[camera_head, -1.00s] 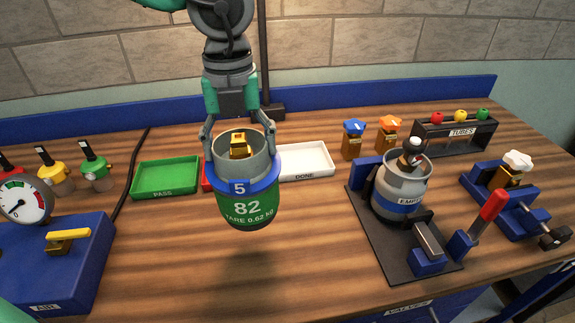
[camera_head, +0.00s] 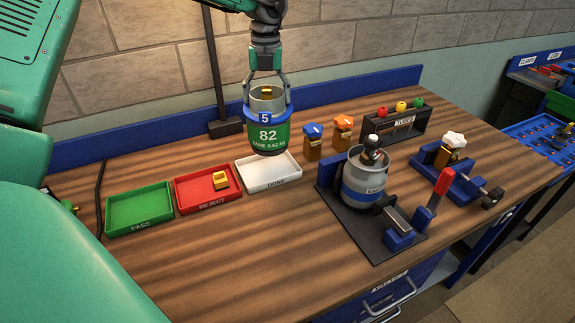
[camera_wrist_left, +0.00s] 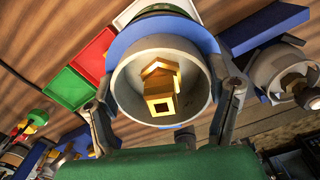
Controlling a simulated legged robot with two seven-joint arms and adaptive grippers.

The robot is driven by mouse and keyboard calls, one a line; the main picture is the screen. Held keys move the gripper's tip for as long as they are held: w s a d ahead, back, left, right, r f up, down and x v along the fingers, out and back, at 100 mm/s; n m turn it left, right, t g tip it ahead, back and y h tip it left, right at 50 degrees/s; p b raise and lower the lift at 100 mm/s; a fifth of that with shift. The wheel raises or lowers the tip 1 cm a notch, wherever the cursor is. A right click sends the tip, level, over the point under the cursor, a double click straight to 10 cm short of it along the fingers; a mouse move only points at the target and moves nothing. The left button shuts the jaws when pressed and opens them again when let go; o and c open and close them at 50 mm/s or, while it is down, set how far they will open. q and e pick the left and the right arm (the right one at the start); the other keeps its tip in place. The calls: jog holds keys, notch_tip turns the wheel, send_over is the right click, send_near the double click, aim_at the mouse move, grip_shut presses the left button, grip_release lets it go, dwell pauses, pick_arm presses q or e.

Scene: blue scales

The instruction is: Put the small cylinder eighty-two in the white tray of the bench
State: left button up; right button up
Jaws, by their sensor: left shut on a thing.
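The small cylinder eighty-two (camera_head: 268,135) is green below with a blue band marked 5, a grey collar and a brass valve inside. My left gripper (camera_head: 266,95) is shut on its collar and holds it upright, over the back of the white tray (camera_head: 287,178) marked DONE. Its base hides part of the tray's back; I cannot tell whether it touches the tray. In the left wrist view the cylinder's collar (camera_wrist_left: 124,92) sits between the fingers, and a corner of the white tray (camera_wrist_left: 128,14) shows behind it. My right gripper is not in view.
The red REJECT tray (camera_head: 190,201) holds a brass valve, and the green PASS tray (camera_head: 123,215) is empty; both are left of the white tray. Blue-capped (camera_head: 313,142) and orange-capped (camera_head: 342,133) valves stand to the right. A grey cylinder (camera_head: 358,185) stands in a clamp.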

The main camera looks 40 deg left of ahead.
pick_arm(q)
jog(key=f, duration=0.2)
jog(key=a+f, duration=0.1)
jog(key=f, duration=0.1)
jog(key=a+f, duration=0.1)
jog(key=f, duration=0.2)
jog(key=shift+w+a+f+p, duration=0.1)
jog(key=shift+w+a+p, duration=0.05)
jog(key=shift+p, duration=0.25)
jog(key=shift+f, duration=0.35)
jog(key=shift+d+f, duration=0.3)
jog(key=shift+f, duration=0.2)
jog(key=shift+d+f, duration=0.25)
jog(key=shift+f, duration=0.2)
jog(key=shift+d+f, duration=0.15)
jog(key=shift+d, duration=0.05)
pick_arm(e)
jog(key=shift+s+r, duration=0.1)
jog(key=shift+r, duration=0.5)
